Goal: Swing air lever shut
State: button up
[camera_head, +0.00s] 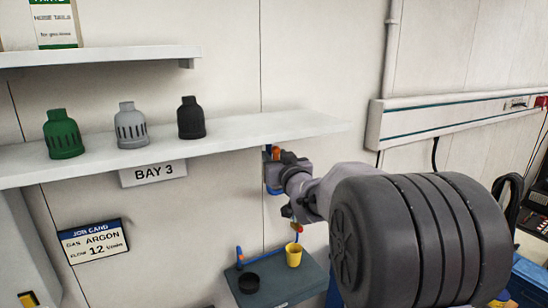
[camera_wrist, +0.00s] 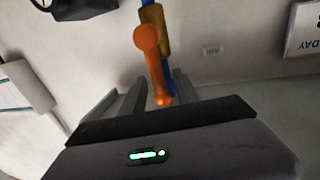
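The air lever (camera_wrist: 154,68) is orange, with a round hub at its upper end in the wrist view. It sits on a brass valve body (camera_wrist: 162,32) on a blue pipe (camera_wrist: 170,84) and looks roughly in line with that pipe. My gripper (camera_wrist: 161,76) has its two fingers apart, one on each side of the lever's lower end. I cannot tell whether either finger touches it. In the head view my gripper (camera_head: 274,174) is at the wall below the shelf's right end, and a bit of the orange lever (camera_head: 276,152) shows above it. My wrist hides most of the valve there.
A white shelf (camera_head: 235,134) with green, grey and black caps runs close above my gripper.

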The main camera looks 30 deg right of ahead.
grip_shut()
dwell(1.3)
